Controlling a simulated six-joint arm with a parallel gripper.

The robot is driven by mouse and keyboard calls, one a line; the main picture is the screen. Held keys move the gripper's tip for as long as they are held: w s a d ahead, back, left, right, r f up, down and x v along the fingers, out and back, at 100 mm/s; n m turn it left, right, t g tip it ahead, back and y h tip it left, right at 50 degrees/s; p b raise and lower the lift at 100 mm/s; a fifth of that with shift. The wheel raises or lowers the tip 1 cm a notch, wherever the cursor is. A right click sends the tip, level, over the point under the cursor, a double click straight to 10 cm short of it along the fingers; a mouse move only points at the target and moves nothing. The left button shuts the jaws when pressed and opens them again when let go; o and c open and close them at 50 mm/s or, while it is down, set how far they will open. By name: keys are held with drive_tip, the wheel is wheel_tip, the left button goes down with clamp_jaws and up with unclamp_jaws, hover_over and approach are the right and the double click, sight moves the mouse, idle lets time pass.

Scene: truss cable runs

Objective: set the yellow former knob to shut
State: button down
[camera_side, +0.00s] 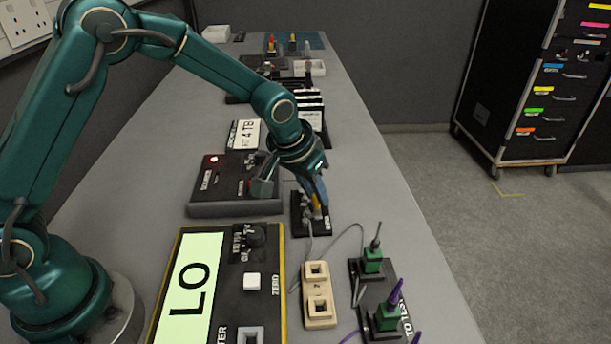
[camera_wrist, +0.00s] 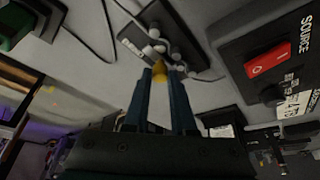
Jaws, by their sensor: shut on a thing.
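The yellow former knob (camera_wrist: 159,67) sits between my fingertips in the wrist view. A bit of its yellow also shows in the side view (camera_side: 315,202). It is on a small black former block (camera_side: 303,224) on the bench, with pale round pieces and grey cable beside it. My gripper (camera_wrist: 160,76) points down at the block and is shut on the knob; it also shows in the side view (camera_side: 317,200). My fingers hide much of the knob, and I cannot tell its setting.
A black box with a red switch (camera_wrist: 268,65), marked SOURCE, stands close beside the block. A meter reading LO (camera_side: 188,285), a beige two-socket block (camera_side: 318,296) and green connectors (camera_side: 373,260) with cables lie nearer the camera. The bench's right edge is close.

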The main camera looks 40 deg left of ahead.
drive_tip(key=shift+s+a+f, duration=0.1)
drive_tip(key=shift+s+a, duration=0.05)
drive_tip(key=c, duration=0.7)
unclamp_jaws()
drive_tip(key=shift+c, duration=0.2)
drive_tip(key=shift+v, duration=2.6)
